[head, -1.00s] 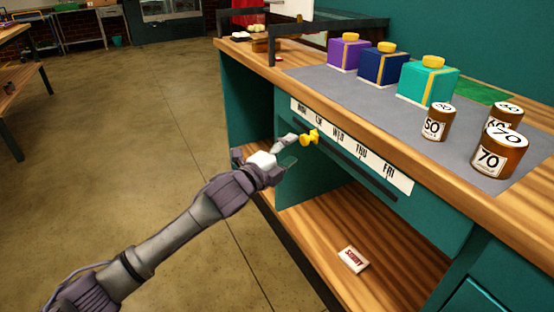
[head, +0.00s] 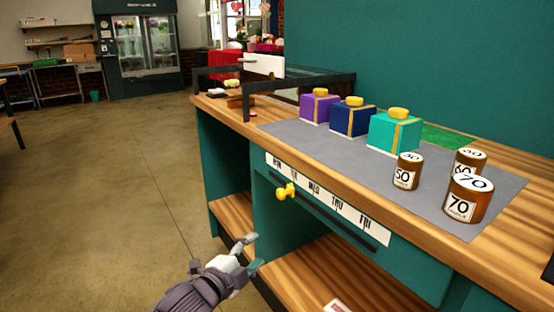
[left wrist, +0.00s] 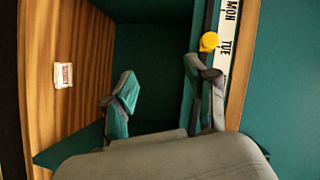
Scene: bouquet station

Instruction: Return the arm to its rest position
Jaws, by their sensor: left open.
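My left gripper (head: 251,252) is open and empty in the head view, low in front of the bench and below the yellow knob (head: 286,191). In the left wrist view its two fingers (left wrist: 160,95) stand wide apart with nothing between them. The yellow knob also shows in the left wrist view (left wrist: 208,41), just beyond the right finger's tip and apart from it as far as I can tell. The knob sits by the dark rail under the weekday label strip (head: 322,200). My right gripper is in neither view.
The wooden bench (head: 345,184) bears purple (head: 319,107), navy (head: 352,119) and teal (head: 394,133) boxes and brown cylinders marked 50 (head: 407,172), 60 and 70 (head: 468,200). A small white packet (left wrist: 63,75) lies on the lower shelf. The floor to the left is open.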

